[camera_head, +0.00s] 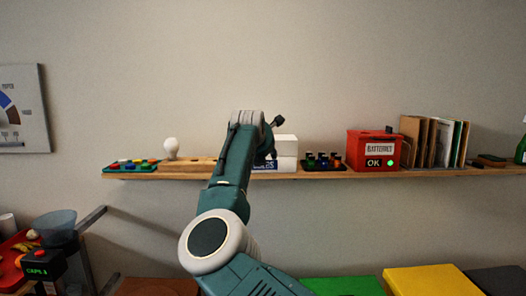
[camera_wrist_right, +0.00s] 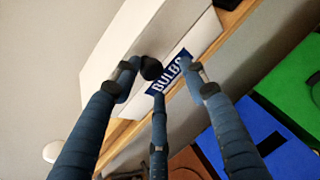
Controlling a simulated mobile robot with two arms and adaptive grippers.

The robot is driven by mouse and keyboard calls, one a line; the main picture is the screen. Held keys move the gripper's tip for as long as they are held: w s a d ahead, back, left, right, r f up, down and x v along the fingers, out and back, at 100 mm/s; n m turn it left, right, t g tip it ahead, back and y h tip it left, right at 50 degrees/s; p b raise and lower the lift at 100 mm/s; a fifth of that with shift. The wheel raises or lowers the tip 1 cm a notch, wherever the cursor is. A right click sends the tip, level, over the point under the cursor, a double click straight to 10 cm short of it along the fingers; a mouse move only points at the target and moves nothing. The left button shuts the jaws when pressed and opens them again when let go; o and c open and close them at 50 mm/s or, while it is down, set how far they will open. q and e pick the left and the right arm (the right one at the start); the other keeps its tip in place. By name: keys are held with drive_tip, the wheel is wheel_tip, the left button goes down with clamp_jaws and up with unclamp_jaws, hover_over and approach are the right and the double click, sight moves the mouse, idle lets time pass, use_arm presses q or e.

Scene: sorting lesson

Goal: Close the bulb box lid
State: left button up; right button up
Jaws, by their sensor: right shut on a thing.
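The white bulb box (camera_head: 287,165) stands on the wall shelf, partly hidden behind my right arm; a blue label shows low on its front. In the right wrist view its label (camera_wrist_right: 168,72) reads "BULBS". The white lid (camera_wrist_right: 150,35) spans the upper part of that view, and it also shows in the head view (camera_head: 286,145). I cannot tell the lid's exact angle. My right gripper (camera_wrist_right: 158,72) is at the box front, its fingers around a dark round knob (camera_wrist_right: 150,68) and shut on it. My left gripper is not in view.
The wooden shelf (camera_head: 440,173) also holds a colourful peg tray (camera_head: 130,167), a white bulb (camera_head: 170,148) on a wooden block, a dark tray of small bottles (camera_head: 323,163), a red batteries box (camera_head: 372,150) and upright folders (camera_head: 432,142). Coloured bins, including a yellow one (camera_head: 425,280), stand below.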

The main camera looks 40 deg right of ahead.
drive_tip(key=shift+a+f, duration=0.1)
drive_tip(key=shift+f, duration=0.6)
drive_tip(key=r+v, duration=0.1)
drive_tip(key=v, duration=1.1)
drive_tip(key=shift+r, duration=0.2)
drive_tip(key=shift+f, duration=0.1)
